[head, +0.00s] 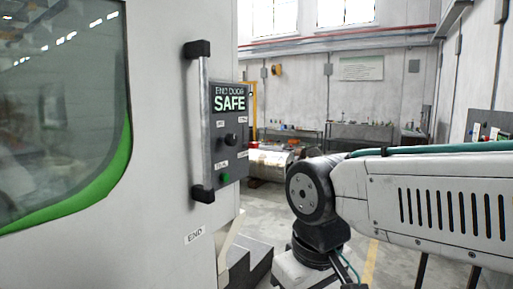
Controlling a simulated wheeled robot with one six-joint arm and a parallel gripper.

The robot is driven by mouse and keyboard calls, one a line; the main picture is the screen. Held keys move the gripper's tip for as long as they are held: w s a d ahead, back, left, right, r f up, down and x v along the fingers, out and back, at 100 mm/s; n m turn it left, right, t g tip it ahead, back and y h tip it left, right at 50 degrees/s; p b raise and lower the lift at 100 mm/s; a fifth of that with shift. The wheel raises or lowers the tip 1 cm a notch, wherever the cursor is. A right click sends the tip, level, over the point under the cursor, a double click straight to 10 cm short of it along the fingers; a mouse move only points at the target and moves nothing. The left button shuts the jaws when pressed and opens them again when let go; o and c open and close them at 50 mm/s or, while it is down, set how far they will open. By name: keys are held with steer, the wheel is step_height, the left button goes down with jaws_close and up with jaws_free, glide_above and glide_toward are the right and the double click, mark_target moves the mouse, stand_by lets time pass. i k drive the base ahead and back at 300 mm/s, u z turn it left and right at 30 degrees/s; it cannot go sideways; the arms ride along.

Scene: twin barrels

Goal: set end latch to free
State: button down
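A dark control panel (229,131) is mounted on the side of the white machine. Its display reads "END DOOR SAFE" in pale green letters. Below the display is a black round knob (231,139), with small labels around it that are too small to read surely. A green button (225,177) sits lower on the panel. I cannot tell which position the knob is set to. My arm comes in from the right and bends downward right of the panel, apart from it. My gripper is not visible; the arm's lower end runs out of the bottom of the picture.
A vertical door handle (203,122) with black ends stands out just left of the panel. Behind are a metal cylinder (268,163) and benches. Grey floor shows between machine and arm.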

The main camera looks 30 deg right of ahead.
mark_target(253, 145)
steer(key=z, duration=0.55)
steer(key=k, duration=0.65)
steer(key=z, duration=0.65)
steer(key=i, duration=0.7)
steer(key=u, duration=0.5)
steer(key=i, duration=0.65)
steer(key=u, duration=0.4)
